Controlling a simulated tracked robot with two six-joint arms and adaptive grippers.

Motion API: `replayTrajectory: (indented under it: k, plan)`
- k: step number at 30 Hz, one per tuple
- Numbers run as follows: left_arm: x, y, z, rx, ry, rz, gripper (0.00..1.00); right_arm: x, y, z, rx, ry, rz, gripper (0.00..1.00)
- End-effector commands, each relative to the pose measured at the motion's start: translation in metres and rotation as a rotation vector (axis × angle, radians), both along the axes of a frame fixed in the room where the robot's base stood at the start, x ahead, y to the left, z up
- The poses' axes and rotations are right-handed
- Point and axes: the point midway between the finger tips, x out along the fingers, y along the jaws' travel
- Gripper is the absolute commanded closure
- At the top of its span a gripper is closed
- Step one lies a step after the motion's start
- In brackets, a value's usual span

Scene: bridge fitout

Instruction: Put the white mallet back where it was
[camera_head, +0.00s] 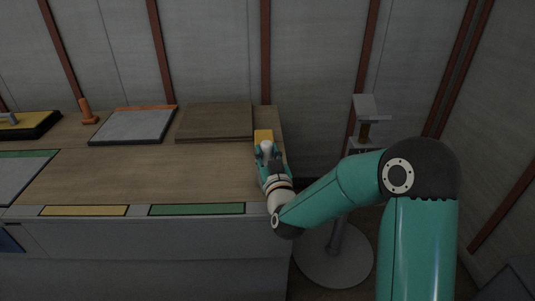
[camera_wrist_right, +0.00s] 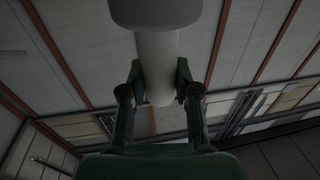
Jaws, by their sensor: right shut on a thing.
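My right gripper (camera_head: 268,160) is over the right end of the wooden counter. In the right wrist view its two fingers (camera_wrist_right: 158,95) are closed on the pale round shaft of the white mallet (camera_wrist_right: 157,65). A wider grey head shows at the top of that view. In the head view only a small pale part of the mallet (camera_head: 266,147) shows, and the gripper hides the rest. I cannot tell whether the mallet touches the counter. My left gripper is out of view.
A yellow patch (camera_head: 263,135) lies just behind the gripper. A brown board (camera_head: 215,122), a grey panel (camera_head: 133,126) and an orange upright piece (camera_head: 86,110) are on the counter (camera_head: 110,177). Right of it stands a post with a grey block (camera_head: 364,106) on top and a round base (camera_head: 333,268).

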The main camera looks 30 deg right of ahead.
Motion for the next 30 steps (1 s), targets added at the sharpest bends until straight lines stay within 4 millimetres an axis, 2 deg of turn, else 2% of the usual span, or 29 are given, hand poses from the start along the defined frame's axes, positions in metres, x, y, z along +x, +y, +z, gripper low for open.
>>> replayTrajectory:
  k: [4,5,9,22,26,30]
  plan:
    - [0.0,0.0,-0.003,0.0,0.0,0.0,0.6,0.0,0.0,-0.001,-0.001,-0.004,-0.001,1.0]
    - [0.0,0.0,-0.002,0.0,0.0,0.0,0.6,0.0,0.0,-0.002,0.0,0.0,0.0,0.66]
    - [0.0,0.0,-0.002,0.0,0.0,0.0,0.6,0.0,0.0,-0.001,0.0,0.001,-0.001,0.44]
    - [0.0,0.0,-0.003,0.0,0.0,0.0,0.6,-0.004,0.001,-0.001,0.0,0.001,0.0,0.44]
    - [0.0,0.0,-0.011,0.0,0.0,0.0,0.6,-0.019,0.007,-0.003,0.0,0.001,0.0,0.44]
    - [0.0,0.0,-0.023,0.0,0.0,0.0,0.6,-0.045,0.019,-0.006,0.001,0.0,0.002,0.44]
